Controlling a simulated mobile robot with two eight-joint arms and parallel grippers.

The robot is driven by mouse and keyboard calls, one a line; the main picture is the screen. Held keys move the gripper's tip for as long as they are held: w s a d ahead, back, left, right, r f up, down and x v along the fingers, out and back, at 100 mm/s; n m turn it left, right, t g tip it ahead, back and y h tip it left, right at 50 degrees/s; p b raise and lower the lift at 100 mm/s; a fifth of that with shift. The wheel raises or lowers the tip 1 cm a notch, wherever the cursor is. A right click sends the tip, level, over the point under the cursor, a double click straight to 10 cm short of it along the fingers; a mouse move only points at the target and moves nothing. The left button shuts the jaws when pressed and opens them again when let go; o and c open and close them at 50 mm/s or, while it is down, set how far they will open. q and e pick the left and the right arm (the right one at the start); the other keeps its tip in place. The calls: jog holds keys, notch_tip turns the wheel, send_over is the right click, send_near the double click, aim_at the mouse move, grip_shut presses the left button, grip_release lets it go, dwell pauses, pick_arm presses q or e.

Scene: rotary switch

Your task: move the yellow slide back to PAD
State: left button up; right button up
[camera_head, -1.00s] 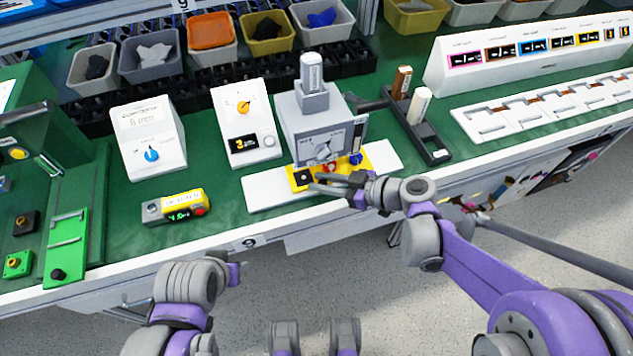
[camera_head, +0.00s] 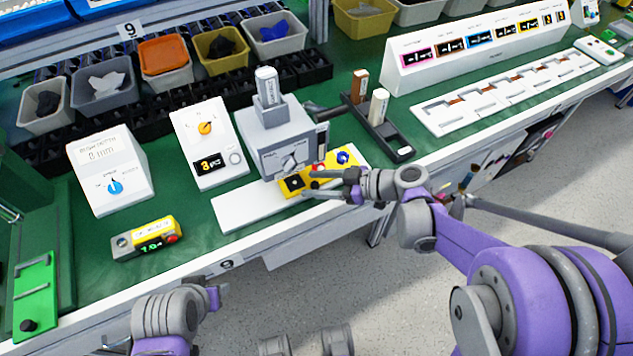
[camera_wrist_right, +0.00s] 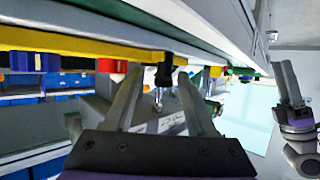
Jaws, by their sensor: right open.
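The yellow slide (camera_head: 302,184) lies on a white rail (camera_head: 243,207) in front of the grey machine (camera_head: 277,141). It carries a black square, a red knob (camera_head: 318,168) and a blue knob (camera_head: 343,157). It sits toward the right end of the rail, with a longer bare stretch on its left. My right gripper (camera_head: 318,188) is open at the slide's front edge. In the right wrist view its fingers (camera_wrist_right: 160,88) stand on either side of a black knob (camera_wrist_right: 164,72) under the yellow slide. Contact cannot be told. PAD lettering is not readable.
Two white control boxes (camera_head: 110,170) (camera_head: 208,143) stand left of the machine. A yellow-grey button box (camera_head: 147,238) lies near the front edge. A black holder (camera_head: 392,140) with upright cylinders stands at the right. Green bench surface is free between them.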

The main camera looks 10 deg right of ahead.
jog(key=p+v, duration=0.1)
jog(key=v, duration=0.9)
jog(key=shift+s+d, duration=0.25)
jog(key=shift+d, duration=0.1)
jog(key=shift+r, duration=0.15)
jog(key=s+a+r+m+g+h+p, duration=0.2)
jog(key=s+a+m+h+p, duration=0.1)
jog(key=s+m+h+p, duration=0.5)
jog(key=s+d+r+m+t+h+p, duration=0.1)
jog(key=s+d+r+m+h+p, duration=0.1)
jog(key=s+d+r+m+h, duration=0.1)
jog(key=s+d+m+h, duration=0.1)
jog(key=s, duration=0.1)
jog(key=shift+s+m+p, duration=0.3)
jog(key=shift+s+p, duration=0.05)
jog(key=shift+d+r, duration=0.1)
jog(key=shift+d, duration=0.05)
dwell(1.2)
